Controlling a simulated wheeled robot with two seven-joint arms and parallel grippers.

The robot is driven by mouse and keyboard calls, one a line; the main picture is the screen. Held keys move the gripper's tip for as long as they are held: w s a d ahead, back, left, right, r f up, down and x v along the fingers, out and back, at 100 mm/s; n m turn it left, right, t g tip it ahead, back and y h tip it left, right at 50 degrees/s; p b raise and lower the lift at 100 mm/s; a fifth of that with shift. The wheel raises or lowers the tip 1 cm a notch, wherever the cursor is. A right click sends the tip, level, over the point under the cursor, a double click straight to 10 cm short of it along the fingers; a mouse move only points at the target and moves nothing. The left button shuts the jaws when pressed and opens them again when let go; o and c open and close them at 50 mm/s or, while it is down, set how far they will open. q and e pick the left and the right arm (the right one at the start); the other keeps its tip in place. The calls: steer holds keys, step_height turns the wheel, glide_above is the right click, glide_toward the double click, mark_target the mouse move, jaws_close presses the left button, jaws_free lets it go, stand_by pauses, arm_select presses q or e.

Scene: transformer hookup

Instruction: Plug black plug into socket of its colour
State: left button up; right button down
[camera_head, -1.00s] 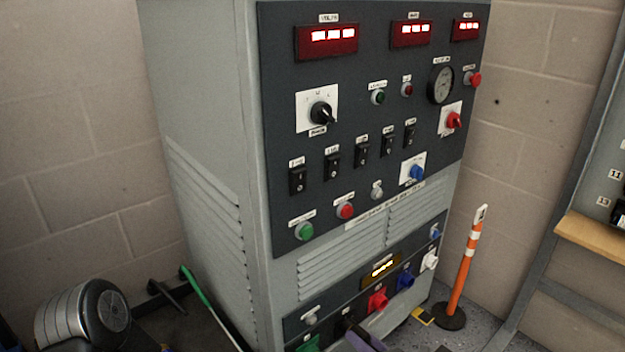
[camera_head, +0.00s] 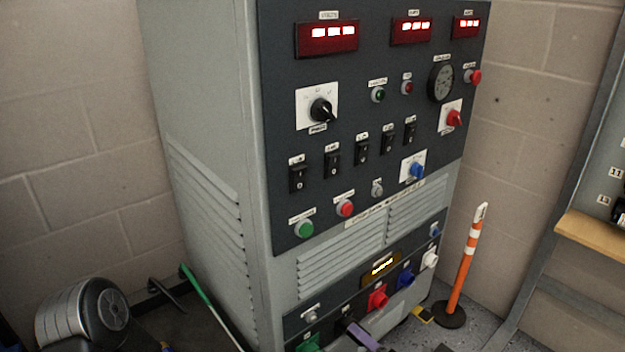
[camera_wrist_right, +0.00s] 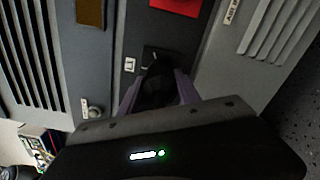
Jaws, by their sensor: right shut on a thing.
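My right gripper (camera_wrist_right: 158,92) has its purple fingers shut on the black plug (camera_wrist_right: 156,87), seen in the right wrist view. The plug is at the cabinet's lower panel, in front of the black socket (camera_wrist_right: 153,55). I cannot tell how deep the plug sits in the socket. In the head view one purple finger of the right gripper (camera_head: 358,335) shows at the bottom edge, between the green socket (camera_head: 308,343) and the red socket (camera_head: 377,298). The plug and black socket are mostly hidden there. My left gripper is not in view.
The blue socket (camera_head: 405,278) and white socket (camera_head: 429,259) continue the row to the right. The grey cabinet (camera_head: 205,160) carries switches and knobs above. An orange-and-white post (camera_head: 466,265) stands on the floor at right, near a wooden shelf (camera_head: 595,240).

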steer(key=c, duration=0.8)
jaws_free()
steer(key=shift+o, duration=0.2)
steer(key=shift+s+d+p, duration=0.4)
steer(key=shift+s+d, duration=0.1)
steer(key=shift+s, duration=0.05)
steer(key=shift+p+v, duration=0.5)
steer(key=shift+v, duration=1.15)
steer(key=shift+s, duration=0.15)
